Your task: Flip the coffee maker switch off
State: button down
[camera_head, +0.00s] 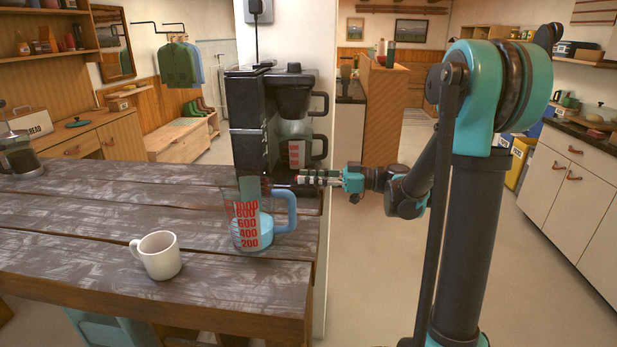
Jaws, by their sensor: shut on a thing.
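The black coffee maker (247,125) stands upright on the wooden table's far right part, against a white pillar. Its carafe (297,148) sits under the filter holder (294,95). My gripper (303,178) reaches in from the right at the height of the coffee maker's base, below the carafe. Its fingers are shut at the base of the coffee maker; the exact part between them is too small to see. The switch itself cannot be made out, nor its position.
A clear measuring jug (246,226) with red numbers and a blue handle stands just in front of the coffee maker, close to my gripper. A white mug (158,256) stands nearer on the table (80,262). A French press (18,155) is at far left. Open floor lies right of the table.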

dwell(0.3)
jog(key=c, duration=1.3)
grip_release()
jog(key=d, duration=1.2)
jog(key=shift+s, duration=0.2)
jog(key=shift+f, duration=0.15)
